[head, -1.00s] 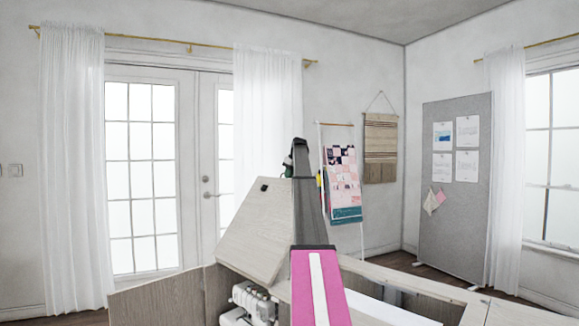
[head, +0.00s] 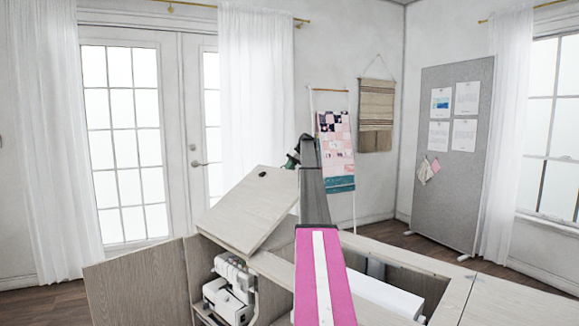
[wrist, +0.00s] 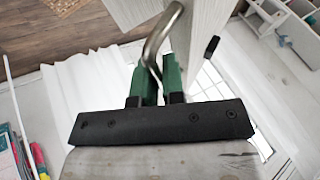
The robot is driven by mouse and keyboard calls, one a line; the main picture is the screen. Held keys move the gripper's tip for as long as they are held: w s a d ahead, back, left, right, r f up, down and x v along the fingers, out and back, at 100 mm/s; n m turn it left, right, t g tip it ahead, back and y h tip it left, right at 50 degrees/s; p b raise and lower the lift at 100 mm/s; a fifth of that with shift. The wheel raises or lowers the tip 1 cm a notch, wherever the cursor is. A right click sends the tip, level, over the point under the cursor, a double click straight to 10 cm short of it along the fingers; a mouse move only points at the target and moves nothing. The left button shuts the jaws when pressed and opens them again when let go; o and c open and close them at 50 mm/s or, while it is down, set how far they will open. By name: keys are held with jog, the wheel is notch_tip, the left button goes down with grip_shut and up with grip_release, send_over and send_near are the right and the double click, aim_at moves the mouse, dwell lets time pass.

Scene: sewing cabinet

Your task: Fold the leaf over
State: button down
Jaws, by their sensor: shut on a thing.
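The leaf (head: 245,208) is a pale wood panel. It stands tilted at a slant above the cabinet (head: 190,262), its upper edge raised, with a small dark fitting near that edge. In the wrist view the leaf (wrist: 208,75) runs down from the top, seen nearly along its edge. A bent metal bar handle (wrist: 158,42) sits by it. My gripper (wrist: 158,80) has green fingers shut on this handle. In the head view my gripper (head: 291,161) shows only as a bit of green, mostly hidden behind my arm at the leaf's upper right.
An open cabinet door (head: 138,285) stands out at the left. A white sewing machine (head: 230,288) sits inside the cabinet. An open well with a white box (head: 385,292) is right of my arm. A quilt rack (head: 336,150) and grey pinboard (head: 455,160) stand behind.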

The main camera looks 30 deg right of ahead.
jog(key=shift+a, duration=0.15)
jog(key=c, duration=1.2)
grip_release()
jog(key=shift+c, duration=0.2)
jog(key=v, duration=1.1)
jog(key=shift+f, duration=0.1)
